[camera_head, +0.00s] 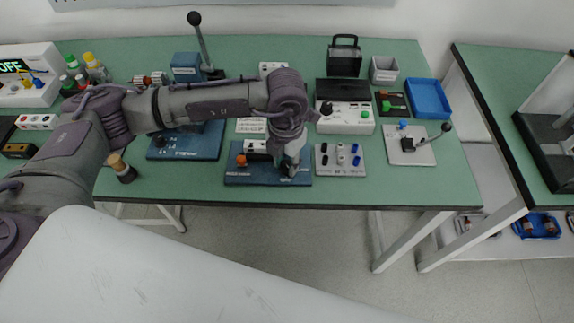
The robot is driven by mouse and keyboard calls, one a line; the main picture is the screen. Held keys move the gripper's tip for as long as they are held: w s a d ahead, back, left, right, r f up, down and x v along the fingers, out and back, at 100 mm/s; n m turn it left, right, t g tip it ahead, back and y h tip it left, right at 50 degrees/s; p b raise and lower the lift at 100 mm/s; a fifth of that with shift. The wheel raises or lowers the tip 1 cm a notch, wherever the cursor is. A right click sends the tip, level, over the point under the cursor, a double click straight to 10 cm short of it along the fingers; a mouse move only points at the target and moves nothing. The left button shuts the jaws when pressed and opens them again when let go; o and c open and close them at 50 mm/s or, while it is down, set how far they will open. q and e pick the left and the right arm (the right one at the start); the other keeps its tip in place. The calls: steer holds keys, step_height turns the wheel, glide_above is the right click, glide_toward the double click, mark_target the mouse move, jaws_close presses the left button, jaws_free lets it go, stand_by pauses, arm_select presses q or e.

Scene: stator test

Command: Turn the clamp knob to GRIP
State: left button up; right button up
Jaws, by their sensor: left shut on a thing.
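My left arm reaches in from the left across the table. Its gripper (291,168) points down at the right part of a blue plate (232,178) near the table's front edge. The gripper is shut on a small dark part there, which looks like the clamp knob; the fingers and wrist hide most of it. Its pointer and the setting it stands at cannot be read. White labels lie along the plate's front edge, too small to read. An orange part (241,160) and a white block (256,146) sit on the same plate, left of the gripper. My right gripper is not in view.
A grey plate with pegs (327,169) stands close right of the gripper. A grey plate with a lever (408,157) is further right. Behind are a white box with a green button (340,125) and a blue tray (428,98). A wooden-topped stamp (118,162) stands at left.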

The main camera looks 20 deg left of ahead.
mark_target(286, 164)
arm_select(q)
steer(key=o, duration=0.8)
steer(key=shift+w, duration=0.15)
steer(key=shift+o, duration=0.2)
steer(key=shift+r+p, duration=1.7)
steer(key=shift+r, duration=1.35)
